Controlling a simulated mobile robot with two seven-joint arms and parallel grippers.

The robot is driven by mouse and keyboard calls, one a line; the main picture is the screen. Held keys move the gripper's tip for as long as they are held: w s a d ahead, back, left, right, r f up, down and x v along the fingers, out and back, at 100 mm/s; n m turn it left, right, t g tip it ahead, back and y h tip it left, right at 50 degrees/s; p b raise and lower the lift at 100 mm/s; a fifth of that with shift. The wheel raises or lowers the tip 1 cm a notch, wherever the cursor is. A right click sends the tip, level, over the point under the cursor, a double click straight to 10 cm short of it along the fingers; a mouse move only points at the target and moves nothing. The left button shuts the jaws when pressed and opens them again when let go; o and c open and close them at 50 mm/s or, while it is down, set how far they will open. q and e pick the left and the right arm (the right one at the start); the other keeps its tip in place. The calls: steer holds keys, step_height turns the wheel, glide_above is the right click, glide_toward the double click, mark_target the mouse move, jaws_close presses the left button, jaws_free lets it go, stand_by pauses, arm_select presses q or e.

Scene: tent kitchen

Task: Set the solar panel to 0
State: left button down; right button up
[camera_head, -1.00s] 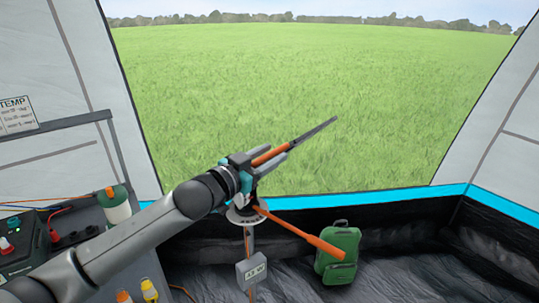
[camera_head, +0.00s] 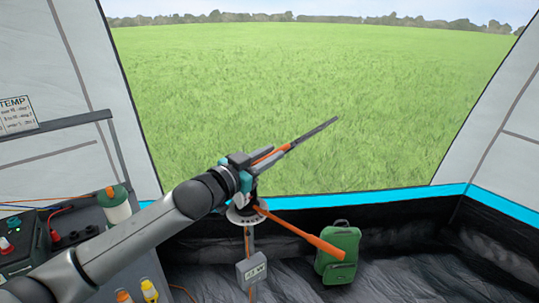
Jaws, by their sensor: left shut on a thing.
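The solar panel (camera_head: 318,132) shows nearly edge-on as a thin dark slab, tilted up to the right. It sits on a stand with a round grey dial plate (camera_head: 242,215) and a grey box (camera_head: 251,269) with a reading too small to make out. An orange handle (camera_head: 305,232) sticks out from the stand down to the right. My left gripper (camera_head: 272,156) is shut on an orange part at the near end of the panel, above the dial plate. My left arm hides part of the stand. My right gripper does not show.
A green backpack (camera_head: 338,254) stands on the dark tent floor right of the stand. At the left are a counter with a device (camera_head: 22,245), a green-and-white container (camera_head: 115,210) and yellow bottles (camera_head: 149,290). The floor at right is clear.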

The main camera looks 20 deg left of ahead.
arm_select(q)
steer(key=shift+d+f, duration=0.1)
steer(key=shift+d, duration=0.05)
stand_by(0.6)
steer(key=s+d+f+m+b, duration=0.1)
steer(key=d+f+m+b, duration=0.3)
steer(key=f, duration=0.4)
steer(key=s+d+f+m+b, duration=0.2)
steer(key=d+f+m+b, duration=0.1)
steer(key=f, duration=0.6)
steer(key=shift+s+d+m+b, duration=0.3)
steer(key=shift+d+m+b, duration=0.15)
steer(key=shift+m, duration=0.65)
steer(key=shift+f, duration=0.15)
steer(key=c, duration=0.8)
jaws_free()
steer(key=shift+c, duration=0.2)
steer(key=shift+a, duration=0.1)
steer(key=shift+r, duration=0.2)
